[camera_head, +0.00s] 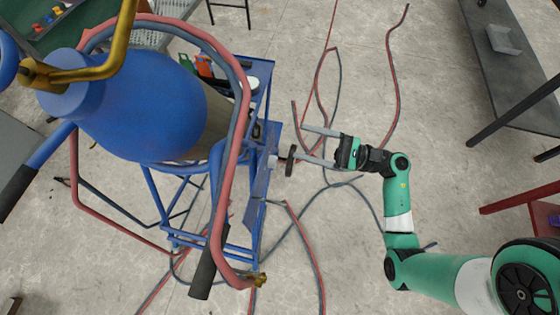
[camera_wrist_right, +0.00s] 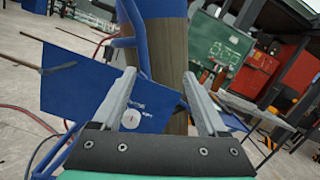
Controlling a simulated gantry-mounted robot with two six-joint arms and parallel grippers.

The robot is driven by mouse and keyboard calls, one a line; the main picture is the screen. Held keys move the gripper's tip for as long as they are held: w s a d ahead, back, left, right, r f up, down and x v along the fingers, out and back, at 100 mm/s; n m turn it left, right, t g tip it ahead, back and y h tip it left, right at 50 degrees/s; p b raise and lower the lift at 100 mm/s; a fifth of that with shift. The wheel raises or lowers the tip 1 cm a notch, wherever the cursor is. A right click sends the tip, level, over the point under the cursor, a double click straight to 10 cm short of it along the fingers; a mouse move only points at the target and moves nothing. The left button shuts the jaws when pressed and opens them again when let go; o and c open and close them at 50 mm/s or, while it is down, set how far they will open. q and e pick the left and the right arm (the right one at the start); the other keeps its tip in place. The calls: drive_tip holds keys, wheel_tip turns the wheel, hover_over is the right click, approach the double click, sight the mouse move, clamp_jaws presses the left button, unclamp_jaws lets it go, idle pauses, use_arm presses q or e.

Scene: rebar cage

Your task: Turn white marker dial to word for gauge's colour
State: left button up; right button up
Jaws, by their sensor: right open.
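A white marker dial (camera_wrist_right: 130,119) with a small dark pointer mark sits on a blue panel (camera_wrist_right: 75,92). Small white words stand above it and to its right, too small to read. In the right wrist view the dial shows between my right gripper's fingers (camera_wrist_right: 158,75), closer to the left one. In the head view my right gripper (camera_head: 299,142) is open and empty, right of the blue cart (camera_head: 262,105), its fingers pointing left at it. A dark disc (camera_head: 290,161) is close to its lower fingertip; contact cannot be told. I cannot make out a gauge or its colour. My left gripper is out of view.
A large blue cylinder (camera_head: 150,100) stands in the cart, with red and blue hoses (camera_head: 235,150) looped around it. More hoses cross the concrete floor. A grey table (camera_head: 510,60) stands at upper right. A green chalkboard (camera_wrist_right: 217,50) shows in the wrist view.

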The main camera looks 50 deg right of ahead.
sight(273, 162)
drive_tip(key=s+f+m+g+h+b, duration=0.1)
drive_tip(key=s+f, duration=0.2)
drive_tip(key=f, duration=0.3)
drive_tip(key=s+f+m+h+b, duration=0.1)
drive_tip(key=s+f, duration=0.2)
drive_tip(key=f, duration=0.4)
drive_tip(key=b+x, duration=0.2)
drive_tip(key=x, duration=1)
drive_tip(key=shift+w+d+r, duration=0.15)
drive_tip(key=shift+d+r, duration=0.1)
drive_tip(key=shift+d, duration=0.05)
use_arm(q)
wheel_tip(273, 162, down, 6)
use_arm(e)
clamp_jaws()
